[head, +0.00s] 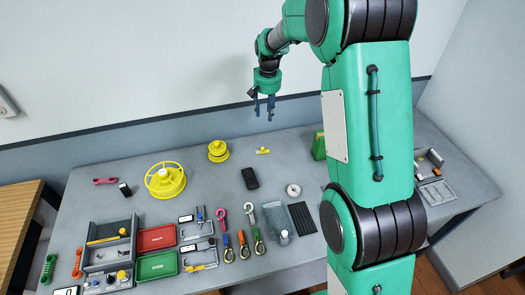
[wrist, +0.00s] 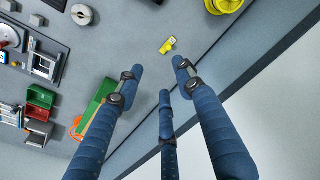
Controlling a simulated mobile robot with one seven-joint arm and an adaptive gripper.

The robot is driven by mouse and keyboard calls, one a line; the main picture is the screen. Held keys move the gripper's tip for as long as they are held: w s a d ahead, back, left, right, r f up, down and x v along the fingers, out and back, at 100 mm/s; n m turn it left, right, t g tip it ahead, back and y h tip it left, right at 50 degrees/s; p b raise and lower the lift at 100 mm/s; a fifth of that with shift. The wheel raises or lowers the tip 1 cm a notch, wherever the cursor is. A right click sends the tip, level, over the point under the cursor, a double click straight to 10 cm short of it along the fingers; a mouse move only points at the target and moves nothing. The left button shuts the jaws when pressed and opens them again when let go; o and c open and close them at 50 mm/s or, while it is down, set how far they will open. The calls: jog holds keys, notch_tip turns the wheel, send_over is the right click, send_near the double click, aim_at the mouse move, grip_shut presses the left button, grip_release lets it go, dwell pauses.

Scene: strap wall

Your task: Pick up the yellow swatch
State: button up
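The yellow swatch (head: 263,151) looks like a small flat yellow piece with a pale label. It lies on the grey table near the back edge, below my gripper. In the wrist view the swatch (wrist: 168,45) shows beyond the fingertips, in the gap between them. My gripper (head: 263,106) hangs above the back of the table, well clear of it. In the wrist view its blue fingers (wrist: 160,80) are spread apart with nothing between them. The swatch is fully in sight in the wrist view.
A yellow spool (head: 218,151) stands left of the swatch, with a larger yellow reel (head: 165,180) further left. A black device (head: 250,178) lies in front. A green block (head: 318,146) stands to the right, partly behind my arm. The wall (head: 200,60) rises behind. Bare table surrounds the swatch.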

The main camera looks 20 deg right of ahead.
jog(key=w+f, duration=0.3)
jog(key=f, duration=0.4)
jog(key=w+d+f+g+p, duration=0.1)
jog(key=w+f, duration=0.3)
jog(key=f, duration=0.3)
jog(key=shift+w+f+m, duration=0.15)
jog(key=shift+f+m, duration=0.1)
jog(key=shift+m, duration=0.05)
send_over(263, 148)
jog(key=shift+f, duration=4.3)
jog(key=shift+a+f, duration=0.1)
jog(key=shift+f, duration=2.5)
grip_shut()
